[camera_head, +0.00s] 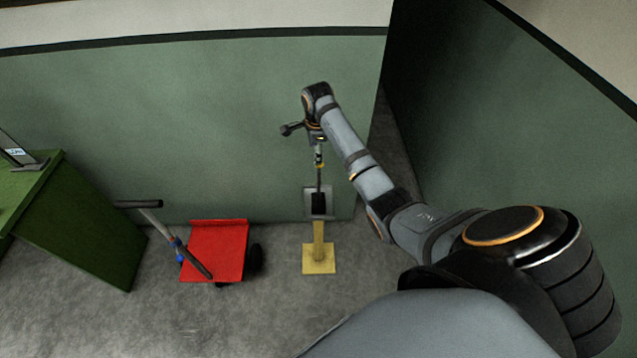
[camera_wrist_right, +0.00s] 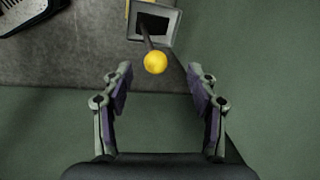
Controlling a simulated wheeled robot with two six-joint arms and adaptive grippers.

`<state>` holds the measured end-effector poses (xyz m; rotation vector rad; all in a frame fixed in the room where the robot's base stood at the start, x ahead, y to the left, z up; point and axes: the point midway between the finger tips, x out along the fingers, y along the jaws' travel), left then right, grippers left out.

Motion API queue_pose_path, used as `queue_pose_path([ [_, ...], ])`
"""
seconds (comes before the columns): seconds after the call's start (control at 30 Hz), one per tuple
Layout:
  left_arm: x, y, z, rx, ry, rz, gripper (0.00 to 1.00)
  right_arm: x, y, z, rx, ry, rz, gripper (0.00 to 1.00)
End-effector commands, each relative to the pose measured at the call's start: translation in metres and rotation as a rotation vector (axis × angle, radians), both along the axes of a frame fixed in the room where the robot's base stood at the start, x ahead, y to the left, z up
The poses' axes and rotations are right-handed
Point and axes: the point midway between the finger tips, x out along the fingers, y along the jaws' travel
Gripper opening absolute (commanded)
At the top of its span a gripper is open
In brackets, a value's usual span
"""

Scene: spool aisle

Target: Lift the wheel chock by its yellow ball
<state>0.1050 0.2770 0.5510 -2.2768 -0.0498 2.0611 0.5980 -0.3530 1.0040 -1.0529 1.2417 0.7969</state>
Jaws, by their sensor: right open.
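A yellow ball (camera_wrist_right: 155,62) sits on a thin dark rod that comes out of the dark opening of a grey holder (camera_wrist_right: 171,32). In the head view the ball (camera_head: 319,165) is small and partly covered by my right gripper (camera_head: 318,153). The grey holder (camera_head: 308,208) stands on a yellow post with a square foot (camera_head: 319,259), close to the green wall. The chock's body is hard to tell from the dark inside of the holder. My right gripper (camera_wrist_right: 158,68) is open and empty, its fingertips either side of the ball in the picture. My left gripper is out of view.
A red cart or plate (camera_head: 215,250) with a handle (camera_head: 150,207) stands on the floor left of the post. A green desk (camera_head: 80,220) with a small sign (camera_head: 18,153) is at the far left. The green wall (camera_head: 200,130) rises close behind the holder.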

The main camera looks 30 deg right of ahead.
Motion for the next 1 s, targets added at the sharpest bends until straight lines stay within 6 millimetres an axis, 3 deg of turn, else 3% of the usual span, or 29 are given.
queue_pose_path([
  [0.1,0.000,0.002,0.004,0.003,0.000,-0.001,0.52,0.003,-0.001,-0.015,0.002,0.002,0.000,0.59],
  [0.37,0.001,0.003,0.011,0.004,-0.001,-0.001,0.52,0.002,-0.005,-0.027,-0.001,0.001,0.002,0.59],
  [0.5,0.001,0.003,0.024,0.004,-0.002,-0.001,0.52,-0.003,-0.013,-0.050,-0.001,0.004,0.001,0.59],
  [0.6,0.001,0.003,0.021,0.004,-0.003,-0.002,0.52,0.002,-0.013,-0.066,0.001,0.000,0.001,0.59],
  [0.87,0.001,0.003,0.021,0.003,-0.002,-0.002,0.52,0.003,-0.014,-0.073,-0.002,-0.003,0.003,0.59],
  [1.0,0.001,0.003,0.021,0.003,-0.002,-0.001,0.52,0.003,-0.014,-0.073,-0.001,-0.002,0.003,0.44],
])
